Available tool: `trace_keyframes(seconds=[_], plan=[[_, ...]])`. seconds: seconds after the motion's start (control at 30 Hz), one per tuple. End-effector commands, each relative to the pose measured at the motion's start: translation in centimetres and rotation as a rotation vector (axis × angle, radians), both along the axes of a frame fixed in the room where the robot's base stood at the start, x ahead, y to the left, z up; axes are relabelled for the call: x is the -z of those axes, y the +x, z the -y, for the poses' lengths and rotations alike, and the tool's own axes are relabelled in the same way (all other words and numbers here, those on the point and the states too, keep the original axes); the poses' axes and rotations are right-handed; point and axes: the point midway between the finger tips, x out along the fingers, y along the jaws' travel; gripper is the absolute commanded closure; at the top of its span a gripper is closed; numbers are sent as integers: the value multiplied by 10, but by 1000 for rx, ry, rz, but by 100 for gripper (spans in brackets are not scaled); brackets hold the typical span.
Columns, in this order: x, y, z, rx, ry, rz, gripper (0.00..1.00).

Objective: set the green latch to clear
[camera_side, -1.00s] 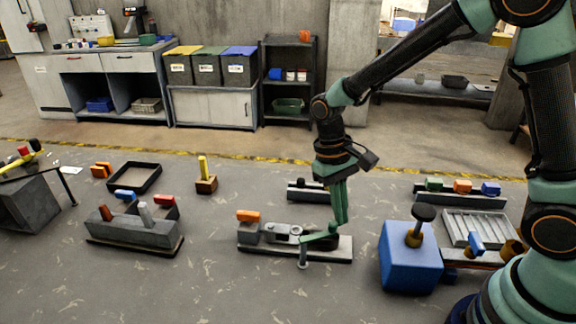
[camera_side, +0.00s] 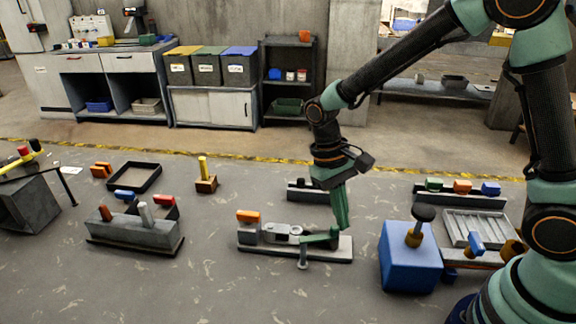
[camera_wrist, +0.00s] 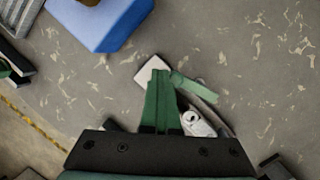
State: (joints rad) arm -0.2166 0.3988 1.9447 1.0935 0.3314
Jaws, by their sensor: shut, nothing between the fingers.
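The green latch (camera_side: 318,239) lies on a grey base plate (camera_side: 341,254) on the floor, in the middle of the side view. In the wrist view the shut fingertips (camera_wrist: 161,73) are beside the latch arm (camera_wrist: 191,87). I cannot tell whether they touch it. The fingers hide part of the plate there.
An orange block (camera_side: 248,216) sits at the plate's left end. A blue box (camera_side: 410,265) with a dark knob stands close on the right. A low dark fixture (camera_side: 309,192) lies behind. A grey block with levers (camera_side: 130,231) stands left. Floor in front is clear.

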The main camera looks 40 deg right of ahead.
Motion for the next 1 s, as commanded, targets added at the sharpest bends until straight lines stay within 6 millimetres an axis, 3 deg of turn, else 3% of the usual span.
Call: trace_keyframes(seconds=[0.03,0.27,0.5,0.8,1.0], plan=[[-1,17,-11,-19,16,72,100],[-1,18,-6,-15,17,65,100],[0,25,33,12,30,4,100],[-64,33,46,12,41,4,100],[-89,36,51,13,45,1,100]])
